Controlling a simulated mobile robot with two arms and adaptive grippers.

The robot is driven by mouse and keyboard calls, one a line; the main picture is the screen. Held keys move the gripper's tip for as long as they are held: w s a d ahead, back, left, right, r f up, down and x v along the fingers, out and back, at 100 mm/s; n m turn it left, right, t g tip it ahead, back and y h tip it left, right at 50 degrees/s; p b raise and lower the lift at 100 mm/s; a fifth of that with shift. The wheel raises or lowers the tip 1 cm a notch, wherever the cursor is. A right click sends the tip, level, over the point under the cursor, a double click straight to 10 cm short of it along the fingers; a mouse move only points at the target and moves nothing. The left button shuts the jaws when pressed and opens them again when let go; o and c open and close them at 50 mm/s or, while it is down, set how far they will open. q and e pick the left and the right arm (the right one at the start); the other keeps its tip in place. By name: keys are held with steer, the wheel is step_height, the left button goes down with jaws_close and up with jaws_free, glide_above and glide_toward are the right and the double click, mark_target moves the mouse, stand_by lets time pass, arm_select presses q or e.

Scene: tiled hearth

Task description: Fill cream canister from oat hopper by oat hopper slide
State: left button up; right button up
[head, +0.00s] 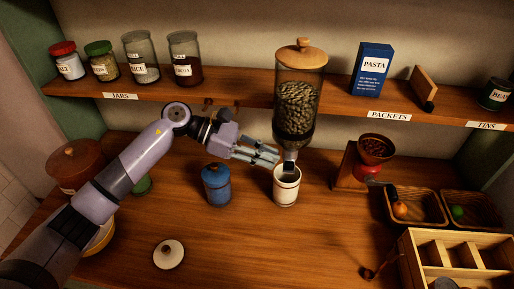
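The oat hopper (298,105) is a tall glass vessel with a wooden lid, holding dark-looking pellets, mounted in front of the shelf. Its metal spout (290,157) points down over the cream canister (286,188). The canister stands upright and lidless on the counter, the spout's end at its mouth. Its inside is mostly hidden. My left gripper (276,158) reaches in from the left, fingertips just beside the spout and above the canister's left rim. Its fingers look apart, with nothing clearly between them. I cannot make out the slide separately from the spout. My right gripper is out of view.
A blue lidded canister (216,186) stands left of the cream one. A pale round lid (169,254) lies at the front. A grinder (372,160), wicker baskets (418,222) and a wooden divided box (450,238) occupy the right. The front middle counter is clear.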

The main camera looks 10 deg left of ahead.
mark_target(287, 163)
arm_select(q)
steer(key=shift+p+x, duration=0.4)
steer(key=shift+x, duration=1.75)
steer(key=shift+d+f+b, duration=0.1)
steer(key=shift+d+b, duration=0.05)
steer(key=shift+b, duration=0.4)
steer(key=shift+d, duration=0.1)
jaws_close()
steer(key=shift+s, duration=0.1)
